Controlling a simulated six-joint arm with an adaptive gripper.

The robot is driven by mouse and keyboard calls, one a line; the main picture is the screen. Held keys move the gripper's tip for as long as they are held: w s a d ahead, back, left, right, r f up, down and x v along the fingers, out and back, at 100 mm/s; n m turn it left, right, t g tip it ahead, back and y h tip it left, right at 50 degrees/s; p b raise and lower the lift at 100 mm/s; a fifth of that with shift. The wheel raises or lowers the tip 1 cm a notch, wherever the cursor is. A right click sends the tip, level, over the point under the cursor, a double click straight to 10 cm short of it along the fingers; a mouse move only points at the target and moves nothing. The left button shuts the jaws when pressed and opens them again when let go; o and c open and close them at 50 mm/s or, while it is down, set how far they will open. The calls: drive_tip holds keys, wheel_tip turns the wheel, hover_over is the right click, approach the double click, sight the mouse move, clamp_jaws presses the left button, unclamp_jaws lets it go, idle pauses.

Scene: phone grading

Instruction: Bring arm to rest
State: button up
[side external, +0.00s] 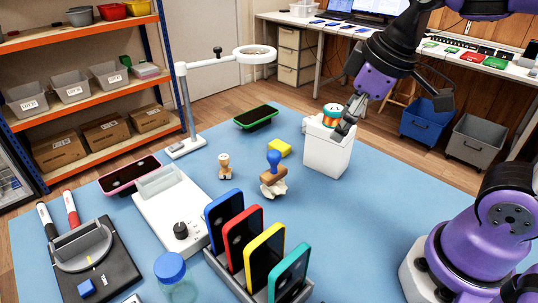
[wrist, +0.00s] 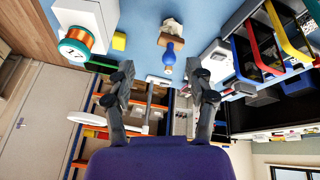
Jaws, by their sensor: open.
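My gripper (side external: 352,112) is above the blue table mat (side external: 390,190), in front of the white box (side external: 326,152) in the side view. The wrist view shows its two fingers (wrist: 164,84) spread apart with nothing between them. An orange and green spool (side external: 332,114) sits on top of the white box, partly hidden behind my gripper. In the wrist view the spool (wrist: 77,44) lies left of my fingers, apart from them.
Phones in a rack (side external: 262,250) stand at the front. A green phone (side external: 256,117), pink phone (side external: 130,174), magnifier lamp (side external: 255,54), small stamp (side external: 224,166), yellow block (side external: 279,148) and clear jar (side external: 175,280) are also on the mat. The mat right of the box is clear.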

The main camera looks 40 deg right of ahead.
drive_tip(key=s+m, duration=0.1)
drive_tip(key=s+f+m, duration=0.1)
drive_tip(key=m, duration=0.1)
drive_tip(key=s+f+m+t, duration=0.1)
drive_tip(key=shift+s+d, duration=0.1)
drive_tip(key=shift+d, duration=0.3)
